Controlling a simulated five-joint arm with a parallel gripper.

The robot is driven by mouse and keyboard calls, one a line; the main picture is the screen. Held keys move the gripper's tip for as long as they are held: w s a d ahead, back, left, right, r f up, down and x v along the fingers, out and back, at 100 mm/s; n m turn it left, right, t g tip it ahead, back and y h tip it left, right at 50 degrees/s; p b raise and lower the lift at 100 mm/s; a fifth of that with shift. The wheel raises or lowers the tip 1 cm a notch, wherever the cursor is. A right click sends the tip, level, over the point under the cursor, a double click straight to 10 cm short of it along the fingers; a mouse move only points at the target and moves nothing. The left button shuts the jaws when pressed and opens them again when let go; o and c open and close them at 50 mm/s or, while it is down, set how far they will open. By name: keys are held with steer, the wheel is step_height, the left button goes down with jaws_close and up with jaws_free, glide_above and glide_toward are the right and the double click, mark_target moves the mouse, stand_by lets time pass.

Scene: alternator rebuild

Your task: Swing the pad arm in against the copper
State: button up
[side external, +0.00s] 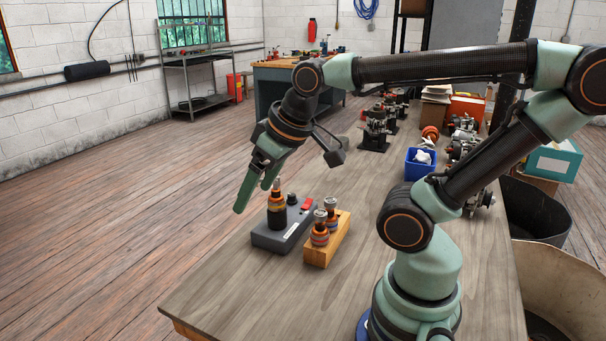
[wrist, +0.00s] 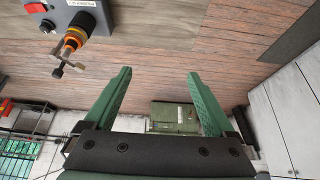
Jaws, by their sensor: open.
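A grey powered base (side external: 275,240) with a red switch (side external: 307,203) sits on the bench. An upright armature with copper-orange and black bands (side external: 277,211) stands on it; it also shows in the wrist view (wrist: 76,38), with small metal pieces around its tip. I cannot clearly single out the pad arm or tell its distance from the copper. My gripper (side external: 253,198) is open and empty, fingers pointing down, just left of the armature and apart from it. In the wrist view the gap between my fingers (wrist: 159,73) shows only floor, with the armature outside at upper left.
A wooden block (side external: 327,242) holding two banded armatures stands right beside the base. A blue bin (side external: 420,161) and several alternator parts (side external: 374,128) lie farther back. The bench (side external: 235,275) is bare in front; its left edge is close to my gripper.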

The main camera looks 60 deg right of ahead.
steer(key=shift+w, duration=0.1)
steer(key=c, duration=0.4)
steer(key=w+d+r+m+g, duration=0.25)
steer(key=w+d+m, duration=0.3)
steer(key=d, duration=0.35)
steer(key=w+d+r+m+g, duration=0.2)
steer(key=w+d+r+m, duration=0.25)
steer(key=w+d, duration=0.35)
steer(key=d+f+m+g, duration=0.1)
steer(key=d+f+m, duration=0.25)
steer(key=d, duration=0.45)
step_height(320, 180, down, 10)
steer(key=shift+w+a+f, duration=0.15)
steer(key=shift+f, duration=0.1)
jaws_close()
